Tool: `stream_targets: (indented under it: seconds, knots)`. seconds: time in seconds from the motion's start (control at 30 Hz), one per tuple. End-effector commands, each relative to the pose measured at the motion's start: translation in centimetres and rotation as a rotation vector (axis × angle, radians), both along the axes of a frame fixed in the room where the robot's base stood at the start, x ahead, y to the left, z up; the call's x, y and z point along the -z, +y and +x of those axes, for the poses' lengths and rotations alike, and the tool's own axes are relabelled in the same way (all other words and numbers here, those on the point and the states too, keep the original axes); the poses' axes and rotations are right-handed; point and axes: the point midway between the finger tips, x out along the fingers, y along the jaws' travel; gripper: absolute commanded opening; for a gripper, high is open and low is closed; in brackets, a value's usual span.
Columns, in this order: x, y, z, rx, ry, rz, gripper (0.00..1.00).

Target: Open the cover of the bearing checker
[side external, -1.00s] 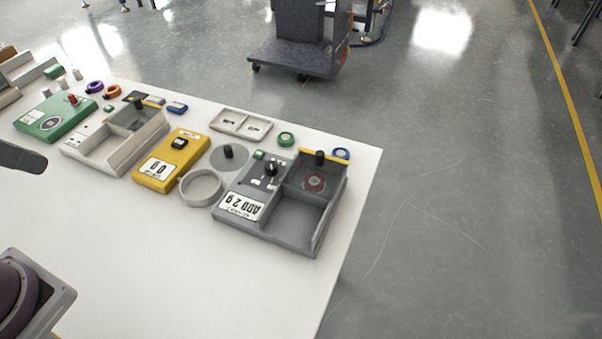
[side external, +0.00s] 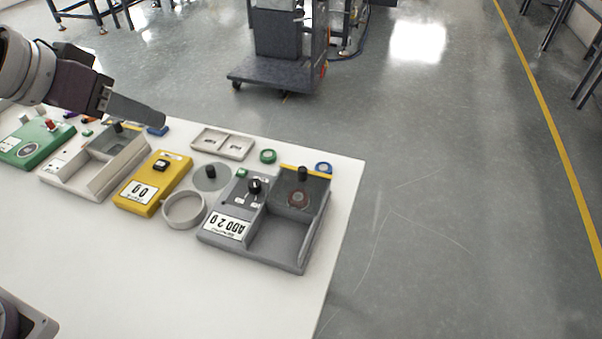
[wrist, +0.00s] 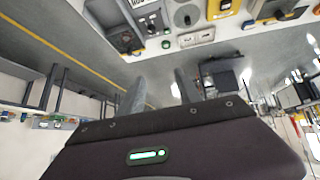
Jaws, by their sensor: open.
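Two box-like devices have a dark see-through cover with a black knob: a grey one (side external: 235,238) with a dial and a display, and a beige one (side external: 72,180). I cannot tell by a label which is the bearing checker. The grey one's cover (side external: 300,200) lies flat and shut, with a reddish round part showing under it. The beige one's cover (side external: 108,143) also looks flat, partly shaded near my arm. My gripper (side external: 137,110) is above the beige device's back end, pointing right, open and empty. Its two fingers also show in the wrist view (wrist: 158,88).
A yellow device (side external: 143,197) and a grey ring (side external: 184,210) stand between the two boxes. A pale two-slot tray (side external: 222,143) and green roll (side external: 268,156) lie behind. A green device (side external: 37,150) is at left. The table's front (side external: 150,285) is clear.

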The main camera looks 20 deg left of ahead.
Motion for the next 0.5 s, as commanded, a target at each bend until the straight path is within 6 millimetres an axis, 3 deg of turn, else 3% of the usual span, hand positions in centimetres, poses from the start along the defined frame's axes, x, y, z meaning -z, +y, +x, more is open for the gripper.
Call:
stream_targets:
  seconds: [0.03, 0.1, 0.2, 0.33, 0.4, 0.5]
  knots:
    - [1.9, -1.9, 3.2, 0.02, -0.021, -0.01, 0.41]
    - [4.4, -4.6, 7.6, 0.036, -0.088, -0.028, 0.41]
    - [9.3, -8.5, 12.4, 0.055, -0.191, -0.038, 0.41]
    - [16.4, -12.7, 15.2, 0.085, -0.322, -0.033, 0.41]
    - [19.4, -14.1, 15.5, 0.103, -0.383, -0.026, 0.41]
    - [22.2, -15.2, 15.2, 0.122, -0.446, -0.018, 0.41]
